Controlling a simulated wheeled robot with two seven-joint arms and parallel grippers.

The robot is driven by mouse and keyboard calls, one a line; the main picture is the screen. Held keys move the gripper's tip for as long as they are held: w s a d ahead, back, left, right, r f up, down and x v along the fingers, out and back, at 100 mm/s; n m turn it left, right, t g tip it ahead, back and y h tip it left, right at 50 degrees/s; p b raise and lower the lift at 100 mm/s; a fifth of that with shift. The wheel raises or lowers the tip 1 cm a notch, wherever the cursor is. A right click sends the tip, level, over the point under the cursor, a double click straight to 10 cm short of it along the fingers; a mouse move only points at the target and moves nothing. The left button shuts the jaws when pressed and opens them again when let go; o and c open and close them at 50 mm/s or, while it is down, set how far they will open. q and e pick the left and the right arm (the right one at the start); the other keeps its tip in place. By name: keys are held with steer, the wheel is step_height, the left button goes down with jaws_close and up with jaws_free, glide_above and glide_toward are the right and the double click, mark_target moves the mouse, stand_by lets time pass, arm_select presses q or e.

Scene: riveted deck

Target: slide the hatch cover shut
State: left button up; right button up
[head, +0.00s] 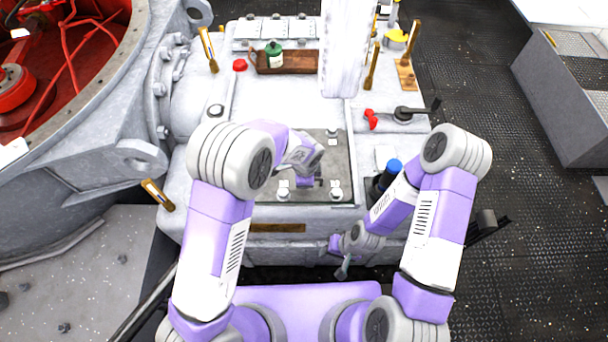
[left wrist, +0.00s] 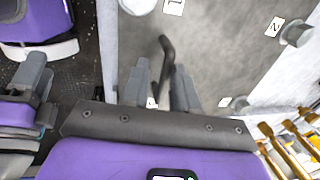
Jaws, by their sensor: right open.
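A flat dark-grey plate (head: 342,160) lies on top of the pale machine between two light rails. It looks like the hatch cover, with round knobs and small white labels near its corners; a knob (left wrist: 295,33) also shows in the left wrist view. A dark bent handle (left wrist: 166,48) rises from the grey surface there. My left gripper (left wrist: 161,68) is over the plate, its fingers apart with the handle between them; contact is unclear. In the head view my left arm hides part of the plate. My right gripper (head: 343,268) is open and empty below the machine's front edge.
A brown tray (head: 305,62) with a green bottle (head: 273,50) is behind the plate. A red-tipped lever (head: 395,114) and a blue-capped dark cylinder (head: 388,175) are to the right. A big round housing with a red inside (head: 60,60) is at the left.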

arm_select(q)
steer(key=shift+o, duration=0.6)
steer(key=shift+w+r, duration=0.1)
steer(key=shift+r, duration=0.05)
steer(key=shift+r, duration=0.3)
step_height(320, 180, up, 7)
steer(key=s+p, duration=0.1)
steer(key=shift+s+f, duration=0.2)
steer(key=shift+s, duration=0.1)
